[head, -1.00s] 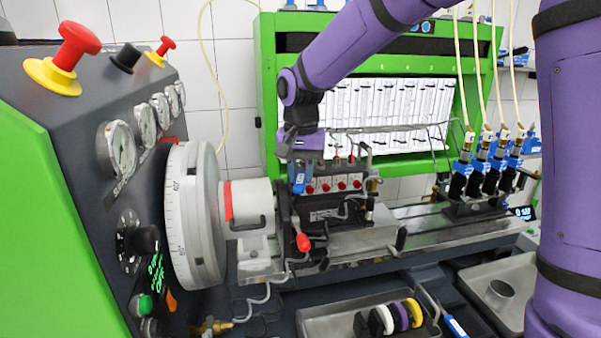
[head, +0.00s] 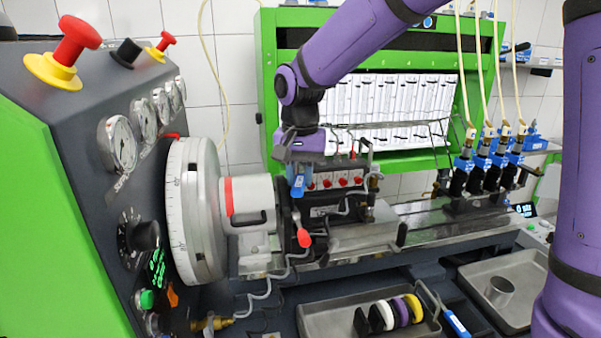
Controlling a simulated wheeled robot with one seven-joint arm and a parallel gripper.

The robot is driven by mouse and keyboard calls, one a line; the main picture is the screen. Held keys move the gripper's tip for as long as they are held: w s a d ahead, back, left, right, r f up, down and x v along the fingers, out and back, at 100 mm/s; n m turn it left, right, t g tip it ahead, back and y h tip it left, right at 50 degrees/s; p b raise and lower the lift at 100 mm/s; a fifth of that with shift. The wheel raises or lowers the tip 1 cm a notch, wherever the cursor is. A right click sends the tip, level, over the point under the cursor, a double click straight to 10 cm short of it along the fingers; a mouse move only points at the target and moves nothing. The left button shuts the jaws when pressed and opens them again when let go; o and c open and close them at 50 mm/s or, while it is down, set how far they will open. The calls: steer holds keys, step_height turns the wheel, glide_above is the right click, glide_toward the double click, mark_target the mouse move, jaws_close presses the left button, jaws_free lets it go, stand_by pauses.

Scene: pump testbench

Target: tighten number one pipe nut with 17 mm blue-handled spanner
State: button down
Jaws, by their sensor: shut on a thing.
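My gripper (head: 296,152) is at the left end of the pump (head: 335,212), at the height of its top fittings. It is shut on the blue-handled spanner (head: 298,184), whose blue part shows just below the fingers. The spanner's jaw is hidden or too small to make out. Thin metal pipes (head: 362,148) rise at the pump top, right of my gripper. I cannot pick out the number one pipe nut, nor tell whether the spanner touches it.
The large graduated wheel (head: 190,212) and coupling (head: 250,200) stand to the left. A red-knobbed lever (head: 304,237) is below my gripper. A tray (head: 325,322) in front holds several coloured rings (head: 400,312). Another blue-handled tool (head: 455,323) lies at its right. Injectors (head: 485,170) stand at the right.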

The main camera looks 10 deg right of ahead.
steer(key=shift+s+a, duration=0.2)
steer(key=shift+s, duration=0.4)
steer(key=shift+s+a, duration=0.2)
steer(key=shift+s, duration=0.35)
steer(key=shift+r, duration=0.1)
steer(key=s+r, duration=0.2)
steer(key=r, duration=0.1)
steer(key=a+r, duration=0.1)
steer(key=r, duration=0.1)
steer(key=shift+s, duration=0.4)
steer(key=shift+s+d+f, duration=0.1)
